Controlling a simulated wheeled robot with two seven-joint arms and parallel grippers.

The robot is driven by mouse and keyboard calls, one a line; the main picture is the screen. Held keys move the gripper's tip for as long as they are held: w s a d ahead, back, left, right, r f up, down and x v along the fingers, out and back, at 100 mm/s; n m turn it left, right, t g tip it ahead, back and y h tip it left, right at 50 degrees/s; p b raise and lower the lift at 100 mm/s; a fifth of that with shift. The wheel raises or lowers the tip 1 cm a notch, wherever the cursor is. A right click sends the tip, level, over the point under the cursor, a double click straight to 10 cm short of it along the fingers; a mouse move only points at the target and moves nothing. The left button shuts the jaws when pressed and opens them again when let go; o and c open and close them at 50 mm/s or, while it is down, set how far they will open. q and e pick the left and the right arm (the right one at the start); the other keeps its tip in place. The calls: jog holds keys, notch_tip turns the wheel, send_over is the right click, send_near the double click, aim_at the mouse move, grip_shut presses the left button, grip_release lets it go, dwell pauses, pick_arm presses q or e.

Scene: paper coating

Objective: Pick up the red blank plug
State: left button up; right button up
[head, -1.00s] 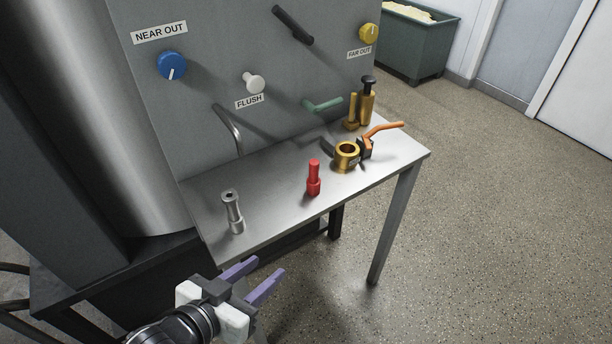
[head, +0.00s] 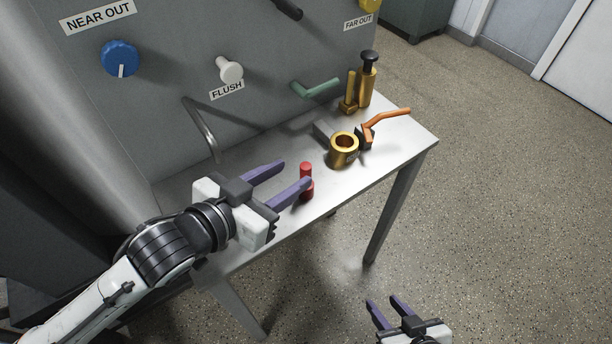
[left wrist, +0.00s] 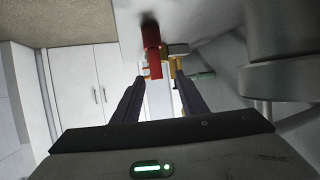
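The red blank plug (head: 306,169) stands upright on the metal table, partly hidden in the head view by a finger of my left gripper. My left gripper (head: 294,174) is open, with its purple fingers level over the table and pointing toward the plug's side. In the left wrist view the plug (left wrist: 152,50) appears ahead, around the gap between the fingertips (left wrist: 156,80). I cannot tell whether it is between the fingers or just beyond them. My right gripper (head: 384,304) is open and empty over the floor at the bottom of the head view.
The table (head: 385,178) also holds a brass ring-shaped part (head: 343,153), an orange-handled valve (head: 385,122) and a brass cylinder with a black cap (head: 367,82). The grey panel (head: 160,100) with knobs rises behind. A bent metal tube (head: 202,130) stands near the left gripper.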

aim_at(302, 174)
pick_arm(q)
jog(key=shift+s+f+x, duration=0.1)
jog(key=shift+x, duration=0.9)
jog(key=shift+s+f+x, duration=0.1)
jog(key=shift+f+x, duration=0.05)
jog(key=shift+x, duration=0.9)
jog(key=shift+s+f+x, duration=0.1)
jog(key=shift+x, duration=0.9)
jog(key=shift+d, duration=0.2)
grip_shut()
